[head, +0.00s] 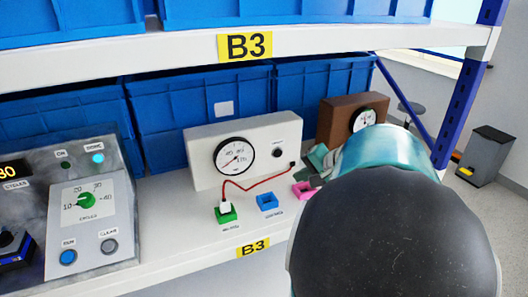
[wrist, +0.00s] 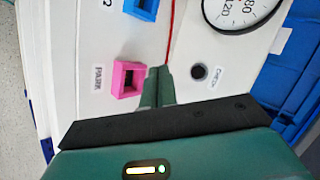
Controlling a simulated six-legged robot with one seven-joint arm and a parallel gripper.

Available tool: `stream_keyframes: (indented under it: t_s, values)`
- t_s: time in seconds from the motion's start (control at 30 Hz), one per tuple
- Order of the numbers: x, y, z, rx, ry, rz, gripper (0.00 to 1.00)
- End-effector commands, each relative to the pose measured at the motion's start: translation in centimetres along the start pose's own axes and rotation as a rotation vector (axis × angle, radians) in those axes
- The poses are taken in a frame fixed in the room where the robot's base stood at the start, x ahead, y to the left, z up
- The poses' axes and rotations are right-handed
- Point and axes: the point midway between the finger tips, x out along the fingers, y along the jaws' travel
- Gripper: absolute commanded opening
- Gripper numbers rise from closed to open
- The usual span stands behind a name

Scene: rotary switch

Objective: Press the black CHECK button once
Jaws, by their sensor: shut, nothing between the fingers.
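The black CHECK button (wrist: 199,72) is a small round knob on the white gauge box, with its label beside it in the wrist view. In the head view the button (head: 278,152) is on the box's front, right of the dial. My gripper (wrist: 158,72) is shut and empty, its green fingertips beside the button and apart from it in the picture. In the head view my gripper (head: 314,162) is just right of the gauge box (head: 207,150). Its depth from the box front is hard to tell.
A red cable (head: 246,190) runs from the box to a green socket (head: 225,214). Blue (head: 267,202) and pink (head: 303,189) sockets stand on the shelf near my gripper. A brown gauge box (head: 338,114) is behind my arm. A control panel (head: 85,215) stands left.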

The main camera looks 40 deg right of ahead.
Motion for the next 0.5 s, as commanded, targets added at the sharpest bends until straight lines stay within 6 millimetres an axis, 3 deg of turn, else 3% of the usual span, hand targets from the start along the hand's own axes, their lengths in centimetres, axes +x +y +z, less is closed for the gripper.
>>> stream_keyframes:
  t_s: [0.27,0.5]
  values:
    - [0.0,-0.1,0.0,0.0,-0.001,0.0,0.0]
    - [1.4,-1.0,-0.9,-0.001,-0.004,0.0,0.0]
